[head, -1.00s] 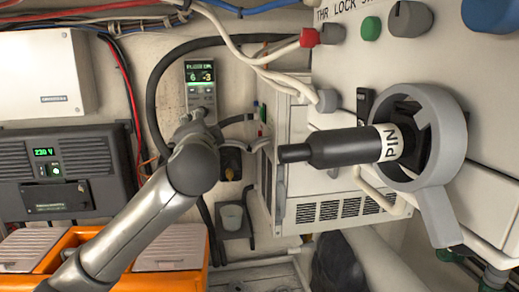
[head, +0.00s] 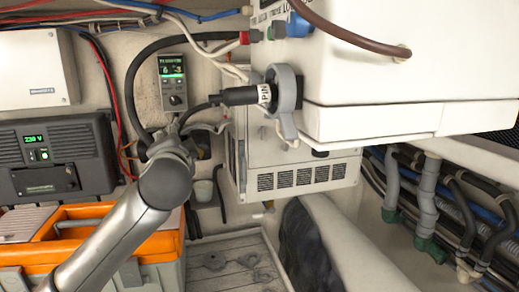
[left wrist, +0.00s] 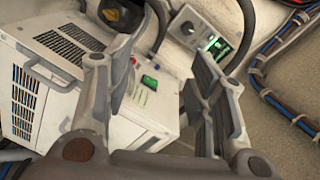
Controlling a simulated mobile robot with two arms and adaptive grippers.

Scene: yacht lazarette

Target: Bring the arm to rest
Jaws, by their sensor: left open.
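My left arm comes in from the lower left of the head view. Its left gripper (head: 208,127) is beyond the grey wrist joint, in front of the back wall and below the small meter with a green display (head: 173,82). The wrist joint partly hides the gripper. In the left wrist view the two fingers of the left gripper (left wrist: 155,80) stand wide apart with nothing between them. Beyond the fingers is a white vented box (left wrist: 150,108) with a small green screen. My right gripper is not in view.
A black plug labelled PIN (head: 240,96) sits in a grey ring (head: 286,88) right of the gripper. A white cabinet (head: 400,90) overhangs at the right. An orange-topped toolbox (head: 150,246) stands below the arm. Cables and hoses run along the walls.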

